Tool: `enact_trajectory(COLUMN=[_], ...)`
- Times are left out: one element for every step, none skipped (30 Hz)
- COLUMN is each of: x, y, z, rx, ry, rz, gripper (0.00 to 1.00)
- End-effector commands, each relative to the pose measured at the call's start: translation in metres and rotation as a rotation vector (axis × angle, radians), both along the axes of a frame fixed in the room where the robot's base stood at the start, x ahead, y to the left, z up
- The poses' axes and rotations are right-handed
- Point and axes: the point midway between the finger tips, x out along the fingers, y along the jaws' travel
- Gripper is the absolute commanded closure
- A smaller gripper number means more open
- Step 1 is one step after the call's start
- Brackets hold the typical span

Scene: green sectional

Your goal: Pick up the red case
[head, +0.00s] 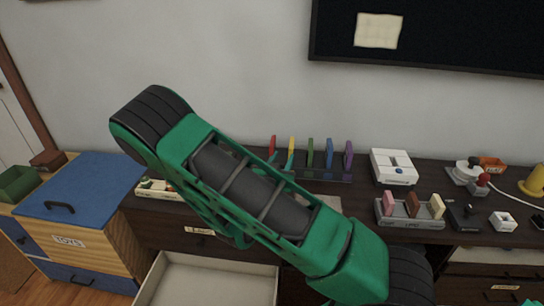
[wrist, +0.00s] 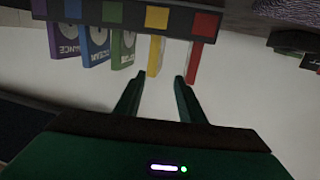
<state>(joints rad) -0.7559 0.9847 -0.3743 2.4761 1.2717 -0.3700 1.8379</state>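The red case (head: 272,146) stands upright at the left end of a row of thin coloured cases on the dark cabinet. In the wrist view the row appears flipped, and the red case (wrist: 204,28) is at its right end, beside the yellow case (wrist: 156,46). My gripper (wrist: 157,80) is open, with nothing seen held between its fingers. Its right finger in the wrist view appears close to the lower end of the red case; I cannot tell whether they touch. The yellow case appears above the gap between the fingertips. My arm hides most of the gripper in the head view.
Green (head: 310,152), blue (head: 329,153) and purple (head: 348,155) cases continue the row rightward. A white console (head: 393,167) and a grey tray (head: 410,222) stand further right. An open drawer (head: 205,262) juts out below. The wall is close behind the row.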

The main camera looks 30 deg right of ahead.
Motion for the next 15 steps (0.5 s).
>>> enact_trajectory(x=[0.005, 0.008, 0.011, 0.013, 0.015, 0.017, 0.018, 0.019, 0.022, 0.024, 0.027, 0.032, 0.036, 0.040, 0.045], y=[0.011, 0.016, 0.023, 0.027, 0.031, 0.035, 0.037, 0.039, 0.039, 0.038, 0.037, 0.034, 0.031, 0.028, 0.025], z=[-0.002, -0.002, -0.002, -0.002, -0.002, -0.002, -0.002, -0.002, -0.002, -0.002, -0.002, -0.002, -0.002, -0.002, -0.001], rx=[-0.020, -0.028, -0.036, -0.041, -0.044, -0.049, -0.050, -0.050, -0.051, -0.051, -0.050, -0.049, -0.050, -0.050, -0.050], ry=[-0.014, -0.025, -0.037, -0.044, -0.052, -0.058, -0.062, -0.064, -0.068, -0.070, -0.072, -0.073, -0.073, -0.074, -0.074], rz=[0.042, 0.063, 0.090, 0.108, 0.121, 0.138, 0.147, 0.154, 0.160, 0.162, 0.164, 0.164, 0.163, 0.163, 0.163], gripper=[0.64, 0.64, 0.64, 0.64, 0.64, 0.64, 0.64, 0.64, 0.64, 0.64, 0.64, 0.64, 0.64, 0.64, 0.64])
